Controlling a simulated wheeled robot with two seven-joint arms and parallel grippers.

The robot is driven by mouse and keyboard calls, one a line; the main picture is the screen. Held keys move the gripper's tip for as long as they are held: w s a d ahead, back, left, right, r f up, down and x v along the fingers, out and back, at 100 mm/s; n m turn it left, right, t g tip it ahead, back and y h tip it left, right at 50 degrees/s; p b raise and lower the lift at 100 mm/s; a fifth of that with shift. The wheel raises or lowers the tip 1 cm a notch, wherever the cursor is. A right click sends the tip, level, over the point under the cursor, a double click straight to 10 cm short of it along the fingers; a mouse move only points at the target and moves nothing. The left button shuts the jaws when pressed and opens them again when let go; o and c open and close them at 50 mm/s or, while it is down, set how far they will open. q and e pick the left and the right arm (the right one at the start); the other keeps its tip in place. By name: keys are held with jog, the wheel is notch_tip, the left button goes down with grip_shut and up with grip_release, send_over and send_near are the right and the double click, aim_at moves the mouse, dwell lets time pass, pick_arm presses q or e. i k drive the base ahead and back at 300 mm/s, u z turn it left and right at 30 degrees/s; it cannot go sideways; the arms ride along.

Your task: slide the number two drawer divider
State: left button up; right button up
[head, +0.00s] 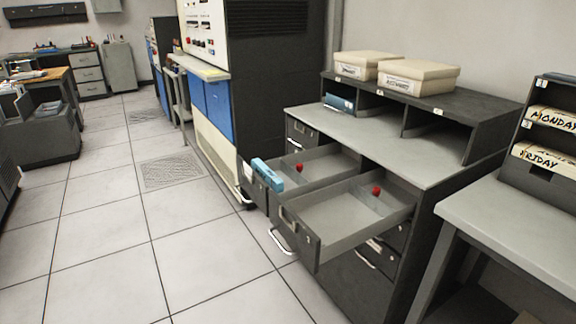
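Two drawers stand pulled out of the dark grey cabinet, a nearer one (300,236) and a farther one (252,181). A red knob (376,190) shows in the nearer drawer, toward its back end, on what looks like a thin grey divider. Another red knob (299,168) shows in the farther drawer, around its middle. A light blue block, perhaps a stack of cards (267,174), is at the front end of the farther drawer. The nearer drawer looks otherwise empty. I cannot read any drawer number. Neither of my grippers is in view.
The cabinet top (370,139) is mostly clear, with cubbyholes and two cream boxes (420,77) behind. A grey table (510,222) with a MONDAY/FRIDAY card rack (548,135) stands at right. A tall computer cabinet (270,75) stands behind. The tiled floor at left is open.

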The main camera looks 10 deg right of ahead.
aim_at(296, 175)
jog(key=u, duration=0.95)
jog(key=k, duration=1.25)
jog(key=u, duration=0.8)
jog(key=i, duration=2.15)
jog(key=z, duration=1.7)
jog(key=i, duration=1.2)
jog(key=z, duration=1.25)
